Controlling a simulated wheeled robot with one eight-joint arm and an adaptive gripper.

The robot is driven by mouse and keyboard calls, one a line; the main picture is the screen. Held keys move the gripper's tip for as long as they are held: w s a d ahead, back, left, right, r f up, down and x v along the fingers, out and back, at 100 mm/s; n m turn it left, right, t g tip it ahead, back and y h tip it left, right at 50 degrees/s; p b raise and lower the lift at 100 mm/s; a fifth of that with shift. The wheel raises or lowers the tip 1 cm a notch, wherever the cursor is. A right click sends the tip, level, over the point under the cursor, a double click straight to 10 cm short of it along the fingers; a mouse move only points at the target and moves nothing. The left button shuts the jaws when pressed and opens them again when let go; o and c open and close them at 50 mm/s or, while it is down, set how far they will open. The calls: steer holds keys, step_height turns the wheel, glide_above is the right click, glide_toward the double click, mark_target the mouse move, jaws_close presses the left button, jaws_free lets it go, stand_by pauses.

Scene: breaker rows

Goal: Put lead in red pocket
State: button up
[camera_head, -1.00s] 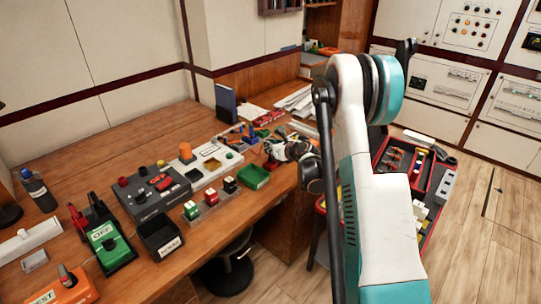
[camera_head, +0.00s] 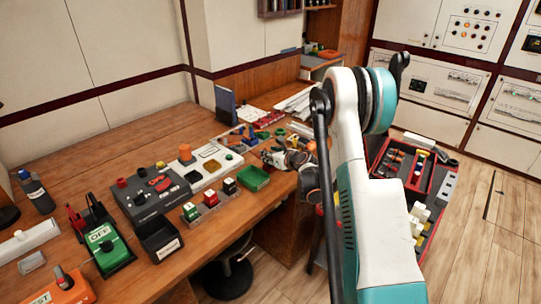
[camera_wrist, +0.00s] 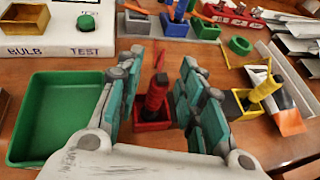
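The red lead (camera_wrist: 156,92) stands nearly upright in the wrist view, its lower end inside the rim of the small red pocket (camera_wrist: 152,126). My gripper (camera_wrist: 160,65) is open, with one teal-and-grey finger on each side of the lead and visible gaps beside it. Whether the lead touches the pocket floor is hidden. In the head view my gripper (camera_head: 272,157) is low over the bench, beyond the green tray, and the red lead cannot be made out there.
The green tray (camera_wrist: 22,148) lies left of my gripper. A yellow pocket (camera_wrist: 243,107) holding a yellow lead stands on the right. A green ring (camera_wrist: 240,45) lies at the back right.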

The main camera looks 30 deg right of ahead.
steer(key=shift+r, duration=0.15)
steer(key=shift+s+r, duration=0.15)
steer(key=shift+s, duration=0.15)
steer(key=a+p+v, duration=0.1)
steer(key=p+v, duration=0.3)
steer(key=v, duration=0.7)
steer(key=shift+s+d, duration=0.2)
steer(key=shift+d, duration=0.3)
